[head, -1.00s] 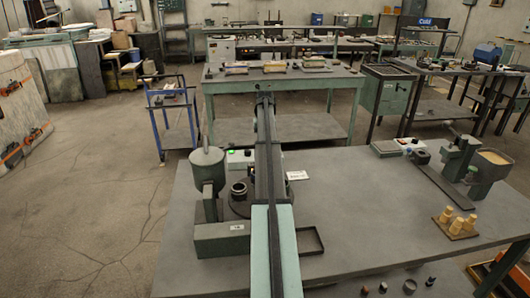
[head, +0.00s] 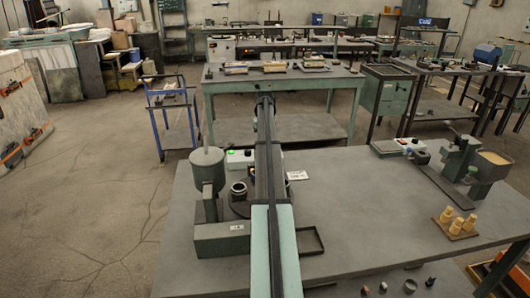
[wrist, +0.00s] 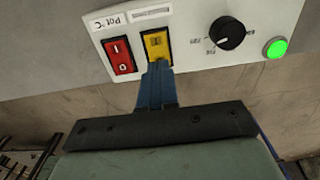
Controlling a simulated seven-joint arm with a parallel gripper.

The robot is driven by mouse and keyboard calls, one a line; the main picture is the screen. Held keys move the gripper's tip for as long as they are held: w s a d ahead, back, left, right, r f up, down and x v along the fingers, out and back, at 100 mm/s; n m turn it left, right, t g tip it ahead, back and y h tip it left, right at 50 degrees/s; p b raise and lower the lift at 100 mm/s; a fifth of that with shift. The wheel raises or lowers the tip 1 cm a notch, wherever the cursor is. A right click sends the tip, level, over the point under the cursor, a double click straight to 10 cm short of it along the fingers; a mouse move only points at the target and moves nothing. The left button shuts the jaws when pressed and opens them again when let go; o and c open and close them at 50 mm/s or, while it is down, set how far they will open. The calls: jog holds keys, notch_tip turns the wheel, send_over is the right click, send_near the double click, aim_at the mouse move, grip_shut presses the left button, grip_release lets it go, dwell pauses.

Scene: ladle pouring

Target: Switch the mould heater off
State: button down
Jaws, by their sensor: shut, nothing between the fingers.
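In the head view, a box with a green lamp (head: 231,152) stands partly behind my arm, which hides the gripper.
A grey-green pot (head: 207,170) stands left of my arm, with a small dark cup (head: 238,191) beside it. An empty dark tray (head: 310,241) lies to the right. The grey table (head: 365,205) between is mostly clear.

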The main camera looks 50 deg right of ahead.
jog(key=shift+f, duration=0.95)
dwell(0.7)
jog(key=shift+r, duration=3.55)
